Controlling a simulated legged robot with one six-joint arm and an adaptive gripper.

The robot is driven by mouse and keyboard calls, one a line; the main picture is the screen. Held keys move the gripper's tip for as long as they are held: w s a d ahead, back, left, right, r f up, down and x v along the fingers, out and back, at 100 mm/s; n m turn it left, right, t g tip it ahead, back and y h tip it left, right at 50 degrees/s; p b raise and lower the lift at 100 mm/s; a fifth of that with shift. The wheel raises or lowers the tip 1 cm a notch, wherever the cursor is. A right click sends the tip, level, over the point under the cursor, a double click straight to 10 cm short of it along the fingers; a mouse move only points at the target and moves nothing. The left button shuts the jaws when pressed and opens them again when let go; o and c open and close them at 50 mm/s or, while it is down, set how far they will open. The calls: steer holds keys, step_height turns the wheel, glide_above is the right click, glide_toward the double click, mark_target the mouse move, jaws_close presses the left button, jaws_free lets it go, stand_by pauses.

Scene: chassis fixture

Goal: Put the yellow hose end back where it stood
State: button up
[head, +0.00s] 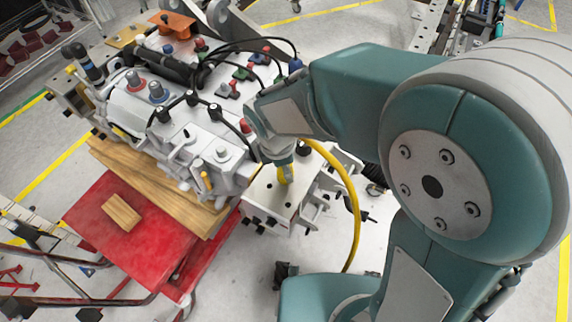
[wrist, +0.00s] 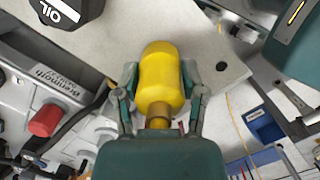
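The yellow hose end (wrist: 161,80) sits between the two fingers of my gripper (wrist: 161,88) in the wrist view, with a finger against each side. In the head view my gripper (head: 283,158) points down, and the yellow hose end (head: 285,174) shows below it, over the white block (head: 262,197) with dark holes in its top. I cannot tell whether the hose end touches the block. The yellow hose (head: 355,205) arcs from behind my gripper down toward the floor. In the wrist view the pale plate (wrist: 205,35) with a dark hole lies beyond the hose end.
A grey engine-like assembly (head: 190,125) with black cables and coloured caps stands left of my gripper on wooden boards (head: 150,185). A red cart (head: 110,240) is below it, with a small wooden block (head: 122,211) on top. A black oil cap (wrist: 66,10) is close in the wrist view.

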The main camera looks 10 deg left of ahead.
mark_target(278, 170)
steer(key=o, duration=0.3)
steer(key=shift+a, duration=0.2)
steer(key=shift+d, duration=0.1)
steer(key=shift+r, duration=0.15)
step_height(278, 170, up, 12)
steer(key=a, duration=0.1)
steer(key=shift+s+a, duration=0.3)
steer(key=shift+s, duration=0.1)
